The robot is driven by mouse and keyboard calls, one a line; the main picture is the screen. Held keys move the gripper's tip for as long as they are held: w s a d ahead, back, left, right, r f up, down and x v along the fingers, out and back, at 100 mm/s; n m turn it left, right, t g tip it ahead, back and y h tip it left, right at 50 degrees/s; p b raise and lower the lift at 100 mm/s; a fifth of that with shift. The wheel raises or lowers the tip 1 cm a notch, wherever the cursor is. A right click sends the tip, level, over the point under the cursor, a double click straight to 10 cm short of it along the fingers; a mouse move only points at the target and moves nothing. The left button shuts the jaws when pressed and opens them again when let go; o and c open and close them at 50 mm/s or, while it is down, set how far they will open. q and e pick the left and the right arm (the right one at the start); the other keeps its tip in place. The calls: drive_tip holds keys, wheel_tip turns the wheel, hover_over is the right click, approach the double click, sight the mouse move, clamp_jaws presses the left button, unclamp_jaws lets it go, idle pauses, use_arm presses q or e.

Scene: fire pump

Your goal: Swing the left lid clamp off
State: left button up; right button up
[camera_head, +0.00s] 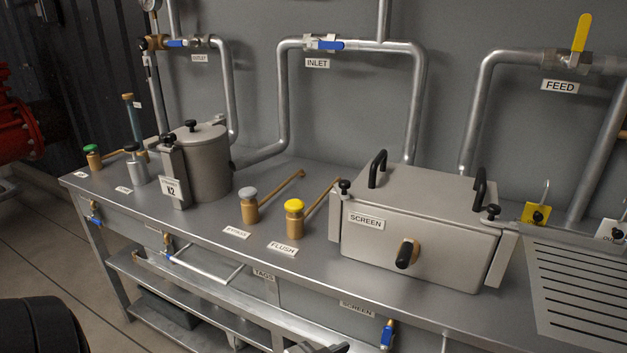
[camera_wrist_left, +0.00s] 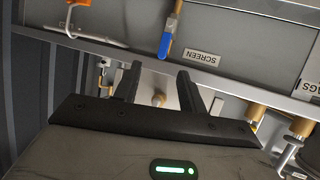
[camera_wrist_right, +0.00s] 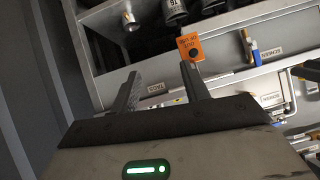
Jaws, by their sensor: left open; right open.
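The grey SCREEN box (camera_head: 420,230) stands on the bench with its flat lid (camera_head: 425,188) closed. The left lid clamp (camera_head: 336,216) is an upright grey bar with a black knob (camera_head: 344,185) at the box's left front corner. The right lid clamp (camera_head: 501,259) sits at the right front corner, with its black knob (camera_head: 492,211). Both clamps appear to lie against the box. My left gripper (camera_wrist_left: 157,70) is open and empty, below a SCREEN label on the bench front. My right gripper (camera_wrist_right: 160,66) is open and empty, facing the bench front. Neither gripper is near a clamp.
Two black handles (camera_head: 377,168) rise from the lid, and a black-knobbed fitting (camera_head: 407,253) sticks out in front. The yellow FLUSH valve (camera_head: 294,218) and its rod stand left of the box. A slotted drain plate (camera_head: 580,295) lies right. An orange tag (camera_wrist_right: 190,46) hangs below.

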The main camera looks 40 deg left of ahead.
sight(342, 188)
use_arm(q)
drive_tip(key=w+a+r+n+t+y+b, duration=0.1)
drive_tip(key=w+a+r+n+t+y, duration=0.1)
drive_tip(key=a+r, duration=0.55)
drive_tip(key=w+a+r+n+t+y, duration=0.1)
drive_tip(key=w+a+r+t+y, duration=0.3)
drive_tip(key=r, duration=0.7)
drive_tip(key=shift+g+h, duration=0.6)
drive_tip(key=shift+h, duration=0.1)
drive_tip(key=w+a, duration=0.1)
drive_tip(key=w, duration=0.3)
drive_tip(key=w+a+b, duration=0.1)
drive_tip(key=w, duration=0.3)
drive_tip(key=w+a+b, duration=0.1)
drive_tip(key=w, duration=0.3)
drive_tip(key=shift+a+r, duration=0.25)
drive_tip(key=shift+a, duration=0.05)
drive_tip(key=shift+w, duration=0.5)
use_arm(e)
drive_tip(key=shift+s+a+f, duration=0.15)
drive_tip(key=shift+s+f, duration=0.05)
drive_tip(key=shift+f, duration=0.55)
use_arm(q)
clamp_jaws()
use_arm(e)
drive_tip(key=shift+r, duration=0.1)
